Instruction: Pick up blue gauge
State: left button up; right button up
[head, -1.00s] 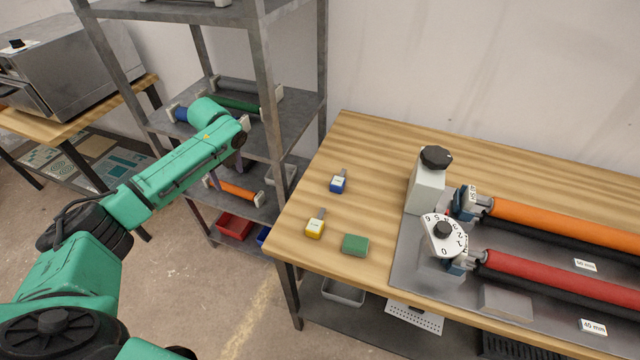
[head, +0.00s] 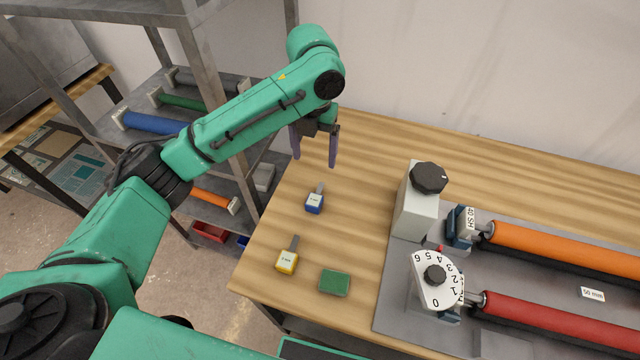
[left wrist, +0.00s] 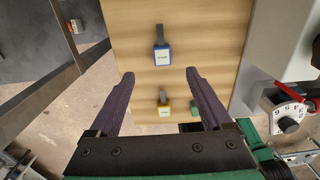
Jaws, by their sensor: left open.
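The blue gauge (head: 314,203), a small blue block with a white label and grey tab, lies on the wooden table, left of the roller machine. It also shows in the left wrist view (left wrist: 162,56), ahead of the fingertips and roughly between their lines. My left gripper (head: 314,160) is open and empty, fingers pointing down, above and behind the blue gauge, apart from it. In the left wrist view my left gripper (left wrist: 160,76) shows its two purple fingers spread wide. My right gripper is not in view.
A yellow gauge (head: 287,259) and a green block (head: 334,282) lie nearer the table's front edge. The roller machine, with a dial (head: 436,277), an orange roller (head: 560,248) and a red roller (head: 560,320), fills the right. A metal shelf (head: 205,75) stands left of the table.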

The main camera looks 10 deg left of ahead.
pick_arm(q)
jog(key=p, duration=0.2)
send_over(314, 200)
notch_tip(314, 200, down, 7)
jog(key=shift+s+r, duration=0.1)
notch_tip(314, 200, down, 6)
jog(key=shift+r+p, duration=0.15)
jog(key=shift+p, duration=0.55)
jog(key=shift+f, duration=0.4)
grip_shut()
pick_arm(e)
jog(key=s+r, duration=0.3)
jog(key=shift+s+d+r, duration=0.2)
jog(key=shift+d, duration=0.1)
